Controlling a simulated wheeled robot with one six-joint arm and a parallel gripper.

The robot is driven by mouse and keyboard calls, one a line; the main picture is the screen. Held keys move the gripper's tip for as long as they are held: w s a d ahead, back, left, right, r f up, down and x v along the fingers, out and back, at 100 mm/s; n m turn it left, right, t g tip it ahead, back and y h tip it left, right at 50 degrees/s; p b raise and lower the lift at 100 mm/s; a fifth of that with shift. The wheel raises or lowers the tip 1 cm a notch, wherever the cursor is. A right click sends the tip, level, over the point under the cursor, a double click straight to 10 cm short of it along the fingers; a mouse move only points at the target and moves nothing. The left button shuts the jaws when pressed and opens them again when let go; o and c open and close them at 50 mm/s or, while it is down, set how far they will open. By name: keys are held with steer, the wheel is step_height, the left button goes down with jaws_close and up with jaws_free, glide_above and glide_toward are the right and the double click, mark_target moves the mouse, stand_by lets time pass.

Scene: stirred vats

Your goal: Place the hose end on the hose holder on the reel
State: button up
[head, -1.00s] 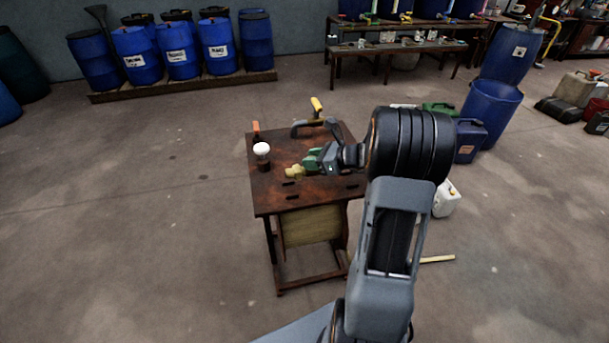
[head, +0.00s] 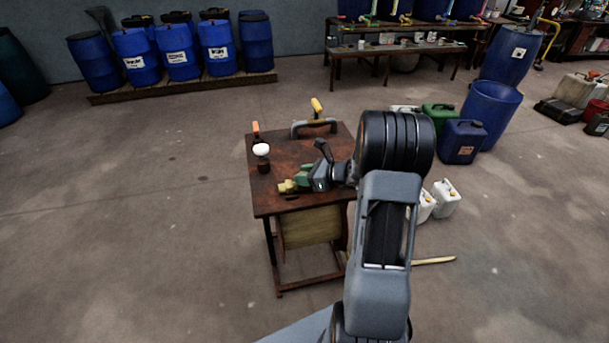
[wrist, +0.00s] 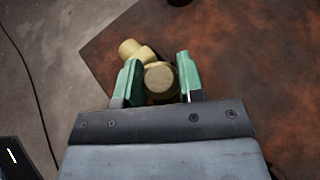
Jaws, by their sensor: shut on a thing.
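My gripper (head: 300,179) with green fingers is low over the brown worktable (head: 275,205). In the wrist view its fingers (wrist: 159,80) are shut on a brass-yellow fitting (wrist: 160,79), one finger on each side of its round face. A second yellow part (wrist: 132,47) shows just beyond the left finger; it seems to belong to the same fitting. In the head view the fitting (head: 286,187) sticks out left of the fingers, at or just above the tabletop. I cannot tell whether this fitting is the hose end.
A white round-topped item (head: 261,150), an orange-handled tool (head: 256,128) and a yellow-handled tool (head: 317,105) are on the table. Jerrycans (head: 462,142) stand to the right. A yellow strip (head: 434,261) lies on the floor. The floor at left is clear.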

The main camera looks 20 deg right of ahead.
steer(key=o, duration=1)
steer(key=v, duration=1.1)
steer(key=s+a+r+n+g+h, duration=0.2)
steer(key=s+a+n, duration=0.5)
steer(key=n, duration=0.6)
steer(key=s+a+r+n+g+h, duration=0.3)
steer(key=s+a+n+h, duration=0.4)
steer(key=a+n, duration=0.3)
steer(key=n+g, duration=0.1)
steer(key=n, duration=0.3)
steer(key=shift+s+a+r+g, duration=0.15)
steer(key=shift+s+a+g, duration=0.1)
steer(key=shift+a+g, duration=0.05)
